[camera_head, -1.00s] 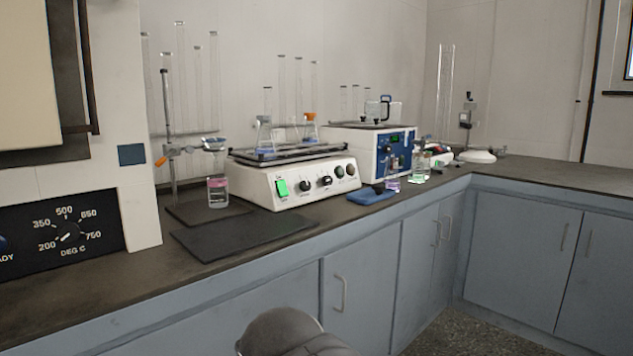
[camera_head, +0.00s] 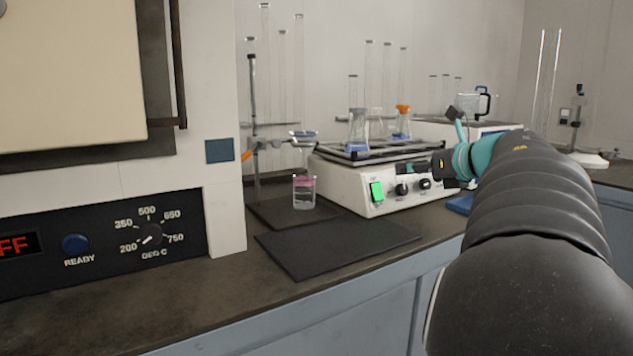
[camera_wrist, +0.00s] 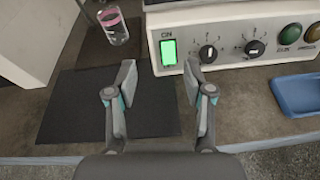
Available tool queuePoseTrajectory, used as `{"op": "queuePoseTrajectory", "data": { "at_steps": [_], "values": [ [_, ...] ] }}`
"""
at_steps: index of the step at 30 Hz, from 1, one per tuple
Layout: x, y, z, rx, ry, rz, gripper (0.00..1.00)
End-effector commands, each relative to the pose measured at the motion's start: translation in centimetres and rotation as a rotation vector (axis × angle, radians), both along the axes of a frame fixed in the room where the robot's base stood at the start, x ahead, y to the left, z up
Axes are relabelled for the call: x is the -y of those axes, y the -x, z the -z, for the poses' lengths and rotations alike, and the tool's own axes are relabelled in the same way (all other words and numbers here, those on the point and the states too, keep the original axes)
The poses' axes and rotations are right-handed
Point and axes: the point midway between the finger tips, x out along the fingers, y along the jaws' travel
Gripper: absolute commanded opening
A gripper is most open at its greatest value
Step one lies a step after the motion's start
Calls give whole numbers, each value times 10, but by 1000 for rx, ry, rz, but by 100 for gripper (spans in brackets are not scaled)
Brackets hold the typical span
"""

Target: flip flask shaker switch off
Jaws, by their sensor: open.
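The flask shaker (camera_head: 345,185) is a white box with a platform on top that bears flasks. Its green lit switch (camera_head: 377,192) is at the left of the front panel, beside black knobs. In the wrist view the switch (camera_wrist: 168,52) lies ahead of my gripper (camera_wrist: 160,80), under an "ON" label. My gripper is open and empty, its two fingers apart, with the switch between and beyond them. In the head view my gripper (camera_head: 440,167) is in front of the right part of the shaker panel and partly hides it.
A dark mat (camera_head: 335,247) lies on the bench in front of the shaker. A blue tray (camera_wrist: 298,95) lies right. A furnace panel (camera_head: 100,245) is at the far left.

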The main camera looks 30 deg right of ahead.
Motion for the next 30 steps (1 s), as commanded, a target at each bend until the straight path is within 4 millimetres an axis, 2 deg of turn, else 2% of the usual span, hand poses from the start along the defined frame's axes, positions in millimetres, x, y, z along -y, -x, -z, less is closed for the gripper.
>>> {"op": "queuePoseTrajectory", "data": {
  "at_steps": [1,4,8,14,24,30],
  "values": [
    [9,8,6,-31,31,-16,52],
    [18,18,15,-74,69,-44,52],
    [22,17,20,-87,81,-51,52],
    [22,-9,32,-87,79,-46,52],
    [16,-68,56,-86,78,-47,52],
    [14,-92,66,-85,77,-47,52]
  ]
}}
